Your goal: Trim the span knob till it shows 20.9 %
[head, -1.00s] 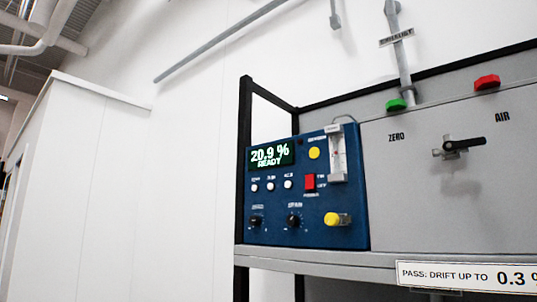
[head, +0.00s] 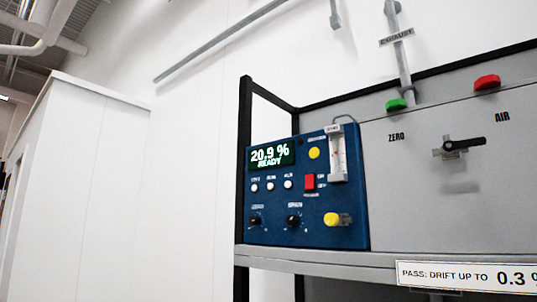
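The blue analyser (head: 310,205) stands on a grey shelf in the head view. Its display (head: 271,156) reads 20.9 % with READY below it. Two black knobs sit low on its front, a left one (head: 256,221) and a right one (head: 294,221). Their labels are too small to read surely, so I cannot tell for certain which is the span knob. Neither of my grippers is in view, and nothing touches the knobs.
A grey panel (head: 420,200) beside the analyser carries a black valve handle (head: 463,145) between ZERO and AIR. A flowmeter (head: 337,155), a red switch (head: 309,181) and a yellow knob (head: 332,219) are on the analyser. A sign (head: 470,276) hangs on the shelf edge (head: 330,261).

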